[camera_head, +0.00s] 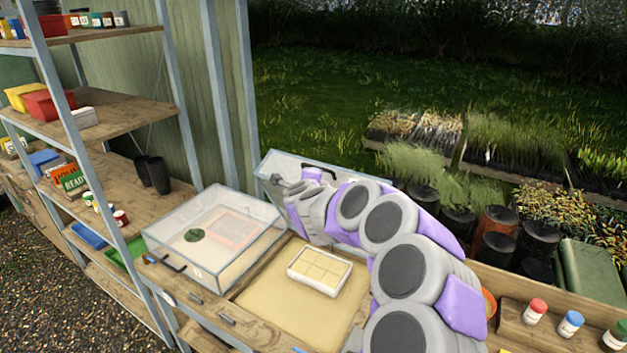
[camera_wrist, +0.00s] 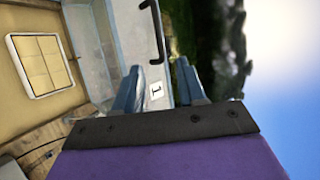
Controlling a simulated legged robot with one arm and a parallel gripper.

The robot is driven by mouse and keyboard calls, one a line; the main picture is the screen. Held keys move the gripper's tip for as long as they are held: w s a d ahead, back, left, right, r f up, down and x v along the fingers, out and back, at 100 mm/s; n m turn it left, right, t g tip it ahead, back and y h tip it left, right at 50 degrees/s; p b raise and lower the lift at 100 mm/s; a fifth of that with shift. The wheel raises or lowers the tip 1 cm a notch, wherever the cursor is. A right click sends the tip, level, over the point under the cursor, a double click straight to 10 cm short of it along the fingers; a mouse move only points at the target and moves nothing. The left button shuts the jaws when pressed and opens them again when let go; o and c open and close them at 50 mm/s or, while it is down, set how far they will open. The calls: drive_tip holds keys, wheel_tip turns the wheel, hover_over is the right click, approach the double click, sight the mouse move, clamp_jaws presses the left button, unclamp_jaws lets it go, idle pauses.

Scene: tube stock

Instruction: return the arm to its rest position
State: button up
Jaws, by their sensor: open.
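My arm (camera_head: 398,265), grey and purple with dark round joint caps, stretches from the bottom right up over the bench toward a clear box (camera_head: 268,163) at its back. In the wrist view, my gripper (camera_wrist: 157,82) has its two blue-grey fingers apart, with nothing held between them. The clear box's wall with a black handle (camera_wrist: 154,45) and a small label marked 1 (camera_wrist: 156,91) show beyond the fingertips. In the head view the arm covers part of this box, and the fingertips are hard to make out.
A white divided tray (camera_head: 319,271) sits on a tan mat (camera_head: 262,303), left of my arm. A clear lidded case (camera_head: 170,228) holds a green disc. Shelves (camera_head: 120,112) stand at the left. Bottles (camera_head: 570,323) and dark pots (camera_head: 497,243) are at the right.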

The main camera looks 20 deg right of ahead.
idle(0.4)
drive_tip(key=s+a+r+n+t+y+b, duration=0.1)
drive_tip(key=s+a+n+y+b, duration=0.25)
drive_tip(key=a, duration=0.55)
drive_tip(key=a+r+n+t+y+b, duration=0.1)
drive_tip(key=a+n+y+b, duration=0.1)
drive_tip(key=a+n+y, duration=0.55)
drive_tip(key=s+a+f+n+g+y+b, duration=0.1)
drive_tip(key=s+a+f+n+g+b, duration=0.2)
drive_tip(key=s+a, duration=0.5)
drive_tip(key=s+a+f+n+g+y+b, duration=0.1)
drive_tip(key=s+a+f+n+g+b, duration=0.15)
drive_tip(key=s+a+f+n, duration=0.5)
drive_tip(key=s+d+f+n+g+h+b, duration=0.1)
drive_tip(key=s+d+f+g+h+b, duration=0.1)
drive_tip(key=s, duration=1)
drive_tip(key=s+d+f+n+g+h+b, duration=0.1)
drive_tip(key=s+d+f+g+h+b, duration=0.1)
drive_tip(key=s+d+f+g, duration=0.3)
drive_tip(key=s+d+f+n+g+h+b, duration=0.1)
drive_tip(key=s+d+f+g, duration=0.3)
drive_tip(key=s, duration=1.4)
wheel_tip(320, 180, down, 4)
drive_tip(key=shift+s+d+f+n+h+b, duration=0.1)
drive_tip(key=shift+s+d+n+h+b, duration=0.3)
drive_tip(key=shift+d+b, duration=0.45)
